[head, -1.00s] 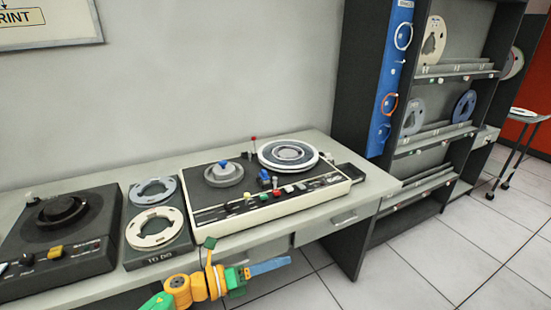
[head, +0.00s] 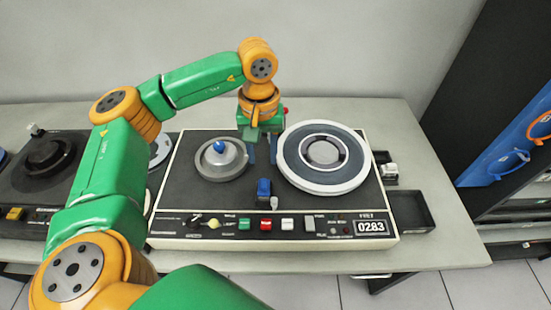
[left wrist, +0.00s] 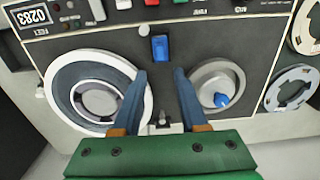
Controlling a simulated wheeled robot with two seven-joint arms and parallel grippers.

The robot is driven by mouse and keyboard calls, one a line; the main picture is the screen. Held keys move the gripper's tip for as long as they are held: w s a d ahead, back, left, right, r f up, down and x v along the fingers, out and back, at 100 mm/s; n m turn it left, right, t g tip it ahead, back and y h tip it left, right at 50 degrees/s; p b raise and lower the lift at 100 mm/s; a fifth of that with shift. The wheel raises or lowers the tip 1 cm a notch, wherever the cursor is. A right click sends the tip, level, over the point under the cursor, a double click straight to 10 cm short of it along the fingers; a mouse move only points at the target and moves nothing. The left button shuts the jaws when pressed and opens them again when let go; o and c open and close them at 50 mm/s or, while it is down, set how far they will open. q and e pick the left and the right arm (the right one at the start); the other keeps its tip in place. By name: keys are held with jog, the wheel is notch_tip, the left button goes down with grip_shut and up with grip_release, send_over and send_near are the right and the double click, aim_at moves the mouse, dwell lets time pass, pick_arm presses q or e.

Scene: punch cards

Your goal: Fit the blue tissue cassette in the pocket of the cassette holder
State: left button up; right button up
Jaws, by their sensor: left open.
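I cannot make out a tissue cassette or a cassette holder for certain. A small blue block (head: 264,187) stands on the tape deck's top near its front controls; whether it is the cassette or a lever I cannot tell. It also shows in the left wrist view (left wrist: 160,47), beyond the fingertips. My left gripper (head: 262,153) points down over the deck between the large white-rimmed reel (head: 361,160) and the small grey hub with a blue knob (head: 220,147). Its fingers (left wrist: 160,74) are apart with nothing held between them. My right gripper is out of view.
The tape deck (head: 205,188) fills the middle of the grey desk (head: 450,245). A dark open tray (head: 410,212) and a small white item (head: 389,171) are at its right. A black turntable unit (head: 45,155) is at the left.

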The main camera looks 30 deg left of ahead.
aim_at(264, 182)
pick_arm(q)
jog(key=shift+s+a+f+b, duration=0.1)
jog(key=shift+s+f+b, duration=0.25)
jog(key=shift+f+b, duration=0.15)
jog(key=shift+s+f+b, duration=0.3)
jog(key=shift+f+b, duration=0.05)
jog(key=shift+f, duration=0.25)
jog(key=f+b, duration=0.1)
jog(key=f, duration=0.1)
jog(key=f+b, duration=0.2)
jog(key=w+f+b, duration=0.1)
jog(key=f+b, duration=0.1)
jog(key=shift+f, duration=0.1)
jog(key=shift+s+f+b, duration=0.1)
jog(key=shift+f+b, duration=0.35)
jog(key=shift+f, duration=0.05)
jog(key=shift+r, duration=0.1)
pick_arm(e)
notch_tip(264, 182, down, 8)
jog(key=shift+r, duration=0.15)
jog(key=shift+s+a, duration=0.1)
pick_arm(q)
grip_shut()
jog(key=shift+r+p, duration=2.45)
jog(key=shift+r, duration=0.55)
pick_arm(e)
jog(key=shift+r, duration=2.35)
